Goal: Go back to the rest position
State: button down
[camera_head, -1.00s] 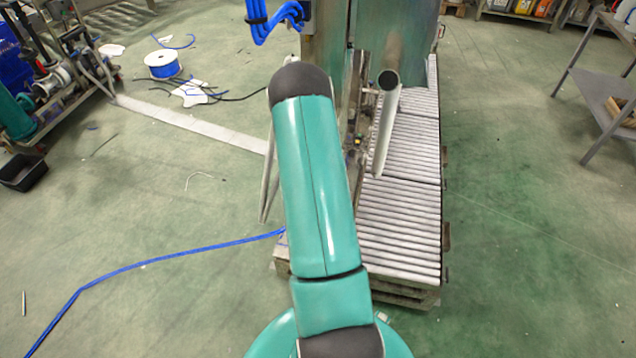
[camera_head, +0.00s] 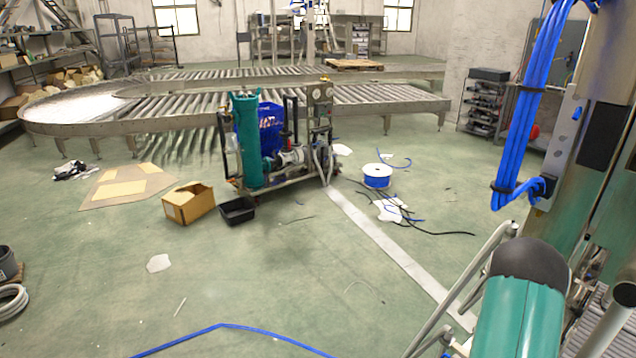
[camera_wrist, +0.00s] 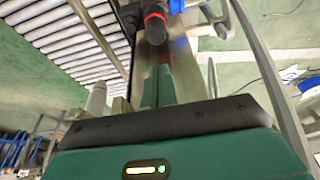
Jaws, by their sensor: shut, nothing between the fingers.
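My gripper (camera_wrist: 164,72) shows in the wrist view, its two narrow teal fingers close together and shut, with nothing seen between them. They rise from a black edge above my teal gripper housing, which carries a small lit strip. A machine column with a red-ringed dark knob (camera_wrist: 155,20) stands beyond the fingertips; I cannot tell the gap. In the head view only a teal link of my arm with a dark end cap shows at the lower right. My gripper is hidden there.
The machine frame with blue cables (camera_head: 530,100) stands close at the right. A blue hose (camera_head: 225,326) lies on the floor. A pump cart (camera_head: 247,145), cardboard box (camera_head: 188,203), black tray (camera_head: 237,211) and cable spool (camera_head: 377,176) stand farther off. The middle floor is open.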

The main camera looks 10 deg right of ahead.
jog(key=w+a+r+n+t+y, duration=0.1)
jog(key=w+a+r+n, duration=0.2)
jog(key=a+r, duration=0.95)
jog(key=w+a+r+n+t, duration=0.2)
jog(key=w+a+r+n, duration=0.1)
jog(key=a+r, duration=1)
jog(key=s+a+r+n, duration=0.2)
jog(key=s+a+r, duration=0.2)
jog(key=s+a, duration=0.2)
jog(key=s+a+r+n+y, duration=0.1)
jog(key=s+a+r+n, duration=0.2)
jog(key=s+a, duration=0.4)
jog(key=s+a+r+n+t+y, duration=0.1)
jog(key=s+a+r, duration=0.4)
jog(key=a, duration=0.5)
jog(key=shift+s+r+n, duration=0.4)
jog(key=shift+s+n, duration=0.3)
jog(key=shift+s, duration=0.3)
